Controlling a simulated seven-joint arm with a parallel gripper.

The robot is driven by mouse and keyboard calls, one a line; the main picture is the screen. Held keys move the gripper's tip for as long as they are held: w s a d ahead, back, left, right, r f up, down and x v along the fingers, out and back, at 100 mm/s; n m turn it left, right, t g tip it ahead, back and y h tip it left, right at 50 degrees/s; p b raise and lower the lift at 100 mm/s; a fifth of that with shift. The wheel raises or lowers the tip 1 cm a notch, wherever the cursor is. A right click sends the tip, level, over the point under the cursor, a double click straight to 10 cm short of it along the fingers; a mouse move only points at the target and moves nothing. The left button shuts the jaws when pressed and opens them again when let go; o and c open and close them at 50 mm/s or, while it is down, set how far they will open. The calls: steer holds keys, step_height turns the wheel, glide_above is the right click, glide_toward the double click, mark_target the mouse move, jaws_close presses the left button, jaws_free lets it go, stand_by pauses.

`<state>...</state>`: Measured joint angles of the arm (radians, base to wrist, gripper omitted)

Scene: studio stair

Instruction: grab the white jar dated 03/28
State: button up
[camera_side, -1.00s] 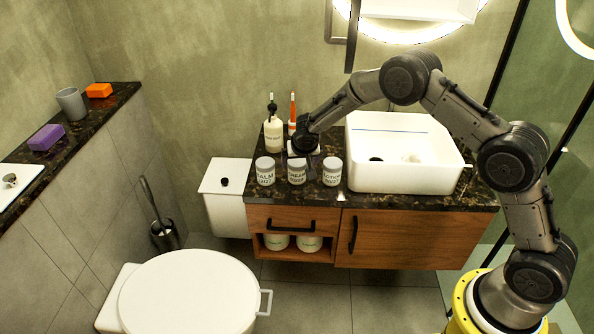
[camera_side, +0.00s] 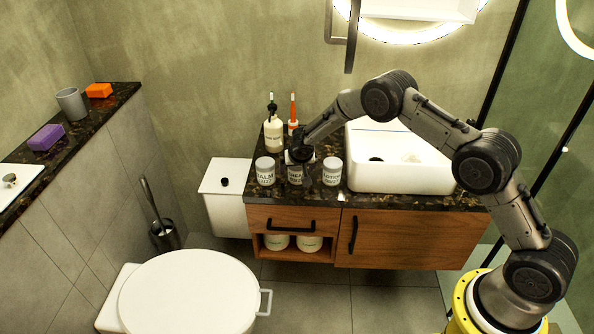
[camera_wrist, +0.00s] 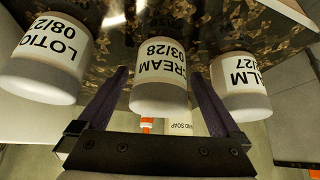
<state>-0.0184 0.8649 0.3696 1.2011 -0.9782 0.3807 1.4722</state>
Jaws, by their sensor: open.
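Three white jars stand in a row on the dark stone counter (camera_side: 410,201). The middle one, the cream jar (camera_wrist: 160,78), reads 03/28 in the wrist view, upside down there. It also shows in the side view (camera_side: 295,178), partly covered by my wrist. The lotion jar (camera_wrist: 45,55) is to its left in the wrist view, and the balm jar (camera_wrist: 240,85) is to its right. My gripper (camera_wrist: 158,88) is open, with a dark finger on each side of the cream jar. I cannot tell whether either finger touches it.
A soap bottle (camera_side: 273,134) and an orange-topped item (camera_side: 293,112) stand behind the jars. The white basin (camera_side: 395,170) is to the right. The lotion jar (camera_side: 332,172) and balm jar (camera_side: 265,171) leave narrow gaps beside the cream jar. Two more jars (camera_side: 310,243) sit on the shelf below.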

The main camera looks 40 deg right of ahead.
steer(key=c, duration=1.4)
steer(key=shift+o, duration=0.2)
